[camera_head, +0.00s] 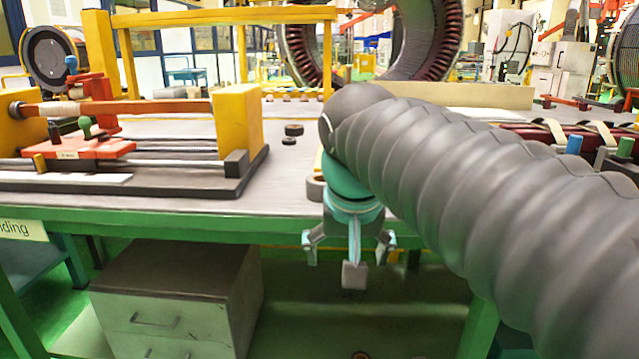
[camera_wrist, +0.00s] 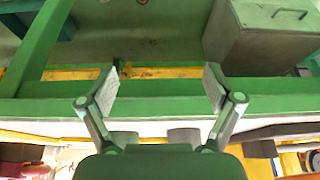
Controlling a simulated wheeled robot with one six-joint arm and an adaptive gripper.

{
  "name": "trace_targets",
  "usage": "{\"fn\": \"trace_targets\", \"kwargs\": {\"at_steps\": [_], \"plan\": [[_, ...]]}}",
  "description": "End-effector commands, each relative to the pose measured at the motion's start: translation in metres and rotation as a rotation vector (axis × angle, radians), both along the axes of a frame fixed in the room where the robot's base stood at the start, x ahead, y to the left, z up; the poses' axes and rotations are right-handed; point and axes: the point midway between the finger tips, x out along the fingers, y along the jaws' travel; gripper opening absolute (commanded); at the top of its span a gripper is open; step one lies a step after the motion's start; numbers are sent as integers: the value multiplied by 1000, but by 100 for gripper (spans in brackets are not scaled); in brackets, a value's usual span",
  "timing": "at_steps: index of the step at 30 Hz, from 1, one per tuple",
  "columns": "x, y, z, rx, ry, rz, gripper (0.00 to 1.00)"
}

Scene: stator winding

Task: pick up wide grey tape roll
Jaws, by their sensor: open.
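A grey roll (camera_head: 315,189), which looks like the wide grey tape roll, sits near the front edge of the table in the head view. My arm hides much of it. My gripper (camera_head: 350,258) hangs in front of the green table edge, with its fingertips below the tabletop, apart from the roll. In the wrist view my gripper (camera_wrist: 160,88) is open and empty, its two fingers wide apart across the green edge beam. Two grey shapes (camera_wrist: 183,135) (camera_wrist: 125,137) show on the tabletop just beyond the palm; I cannot tell which is the roll.
Two small dark rolls (camera_head: 294,130) (camera_head: 289,141) lie further back on the table (camera_head: 290,170). A winding fixture (camera_head: 238,120) with yellow blocks stands at the left. A grey drawer cabinet (camera_head: 180,290) is under the table. A large stator ring (camera_head: 440,40) stands behind.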

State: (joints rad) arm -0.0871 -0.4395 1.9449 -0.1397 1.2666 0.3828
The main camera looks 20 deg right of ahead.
Motion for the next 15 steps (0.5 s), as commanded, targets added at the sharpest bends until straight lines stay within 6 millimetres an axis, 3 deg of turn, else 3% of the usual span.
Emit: {"fn": "trace_targets", "kwargs": {"at_steps": [1, 6, 15], "plan": [[15, 2, 21, -2, 8, -41, 90], [52, 8, 81, -7, 25, -210, 90], [100, 27, 159, -10, 21, -530, 90]]}}
